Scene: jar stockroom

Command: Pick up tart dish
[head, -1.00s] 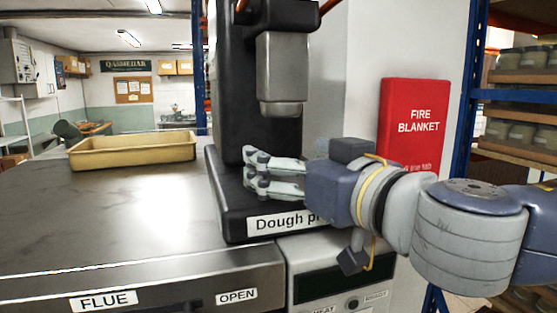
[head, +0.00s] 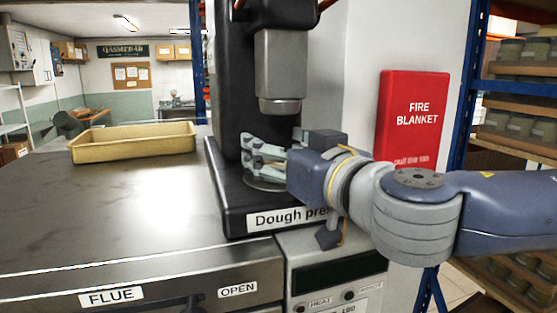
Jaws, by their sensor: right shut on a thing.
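My right gripper (head: 250,150) comes in from the right, over the black base of the dough press. Its fingers are nearly together, shut on the tart dish, which they mostly hide. A thin grey round edge (head: 264,187) shows just below the fingers, above the press base. I cannot tell whether this edge is the dish or a plate of the press. My left gripper is not in view.
The dough press (head: 228,200) has a grey ram (head: 281,70) hanging above my right gripper and a black column behind it. A tan tray (head: 135,147) lies on the steel top (head: 120,215) at left, otherwise clear. A red fire blanket box (head: 412,105) hangs behind my arm.

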